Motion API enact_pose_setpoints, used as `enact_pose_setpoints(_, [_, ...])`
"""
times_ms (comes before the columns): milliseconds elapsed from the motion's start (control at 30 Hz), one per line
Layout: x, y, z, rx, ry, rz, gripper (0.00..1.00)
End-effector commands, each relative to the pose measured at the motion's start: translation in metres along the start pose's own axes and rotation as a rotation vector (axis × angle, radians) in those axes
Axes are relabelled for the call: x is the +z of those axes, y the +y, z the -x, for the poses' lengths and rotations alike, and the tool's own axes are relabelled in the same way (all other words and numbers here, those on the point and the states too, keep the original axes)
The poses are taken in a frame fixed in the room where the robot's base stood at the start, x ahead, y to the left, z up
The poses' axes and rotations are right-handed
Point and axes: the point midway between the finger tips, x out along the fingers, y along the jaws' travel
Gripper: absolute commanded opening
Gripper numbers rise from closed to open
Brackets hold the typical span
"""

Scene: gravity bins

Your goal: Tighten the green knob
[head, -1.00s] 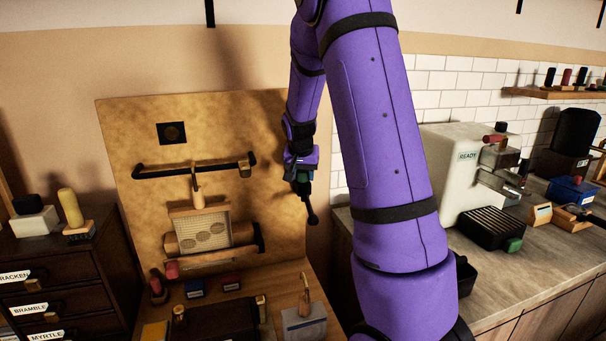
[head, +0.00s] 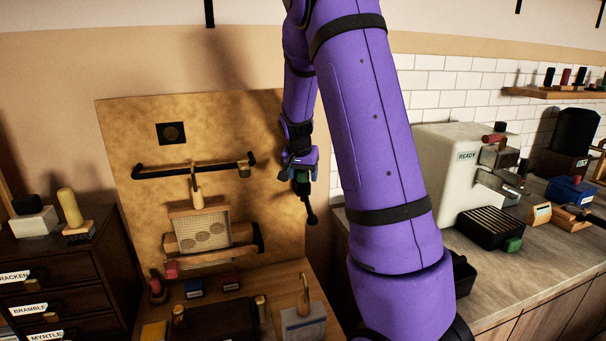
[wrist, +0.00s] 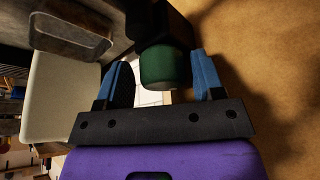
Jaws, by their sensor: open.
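The green knob (wrist: 165,66) is a short dark green cylinder in the wrist view, joined to a dark body beyond it. It sits between the two blue fingers of my gripper (wrist: 160,76), with a visible gap to the left finger and a smaller one to the right. My gripper is open around the knob and does not grip it. In the head view my gripper (head: 298,160) hangs at the right edge of the tan board. The green knob (head: 302,177) shows just below it, above a dark rod, partly hidden by the gripper.
The tan board (head: 130,230) carries a black bar (head: 205,170) and a roller with a mesh panel (head: 203,236). A bench below holds several small blocks. A white machine (head: 440,165) stands on the right counter. A drawer cabinet (head: 70,260) is at the left.

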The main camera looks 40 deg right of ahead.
Motion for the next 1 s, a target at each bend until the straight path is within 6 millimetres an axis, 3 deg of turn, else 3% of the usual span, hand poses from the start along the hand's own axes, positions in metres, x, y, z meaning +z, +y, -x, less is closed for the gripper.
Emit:
enact_pose_setpoints(700, [-0.001,-0.001,0.002,-0.102,0.004,0.237,0.69])
enact_pose_setpoints(1000, [-0.001,0.003,0.048,-0.103,0.006,0.238,0.69])
